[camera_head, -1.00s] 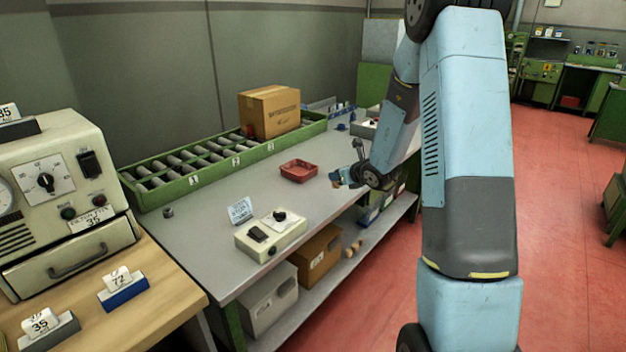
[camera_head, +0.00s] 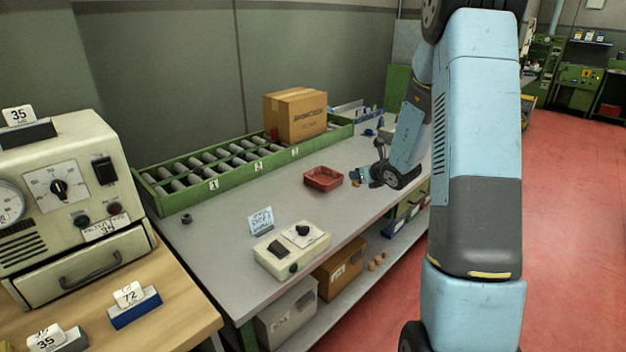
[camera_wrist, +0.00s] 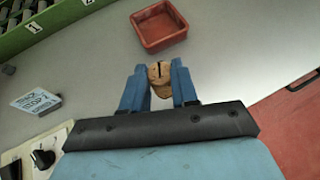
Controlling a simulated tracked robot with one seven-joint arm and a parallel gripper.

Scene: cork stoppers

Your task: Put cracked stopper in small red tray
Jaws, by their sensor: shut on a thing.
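My gripper (camera_wrist: 159,85) is shut on a brown cork stopper (camera_wrist: 164,72) with a dark crack line across its top, in the wrist view. The blue fingers hold it on both sides. The small red tray (camera_wrist: 159,24) is empty and lies on the grey bench just beyond the fingertips. In the head view the red tray (camera_head: 323,178) stands near the bench's middle, and my gripper (camera_head: 362,176) is to its right, close to its edge. The cork shows there only as a small brown spot.
A green roller rack (camera_head: 232,165) runs along the back of the bench, with a cardboard box (camera_head: 296,114) on it. A control box (camera_head: 291,250) and a small sign (camera_head: 261,221) stand left of the tray. The bench between is clear.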

